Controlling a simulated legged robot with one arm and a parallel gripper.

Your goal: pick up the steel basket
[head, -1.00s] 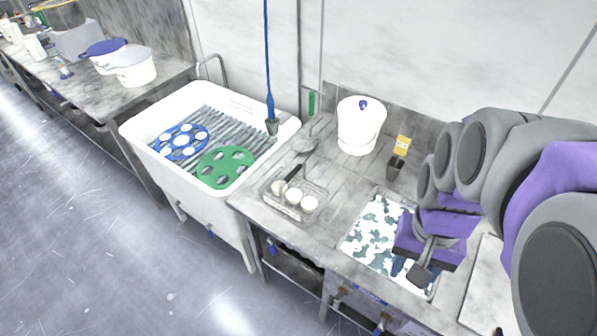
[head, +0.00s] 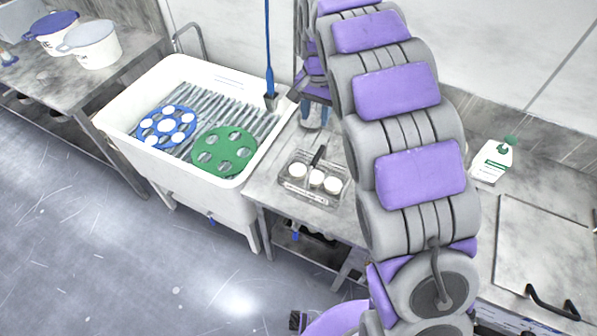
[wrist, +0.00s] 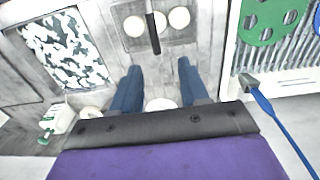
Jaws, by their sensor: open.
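The steel basket (head: 296,195) is a small wire basket on the grey bench, just right of the white sink. It holds three white round pieces, and a dark handle (head: 319,156) sticks up from it. My gripper (head: 313,116) is on the far side of the basket, apart from it, with blue fingers pointing down. In the wrist view the basket (wrist: 178,42) lies at the top middle, beyond the fingertips. My gripper (wrist: 158,85) is open there, with nothing seen between the fingers.
The white sink (head: 190,70) holds a blue perforated disc (head: 166,126) and a green one (head: 224,152). A blue-handled tool (head: 268,60) stands at its right corner. A white bottle (head: 493,160) stands right of my arm. A patterned tray (wrist: 65,45) shows in the wrist view.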

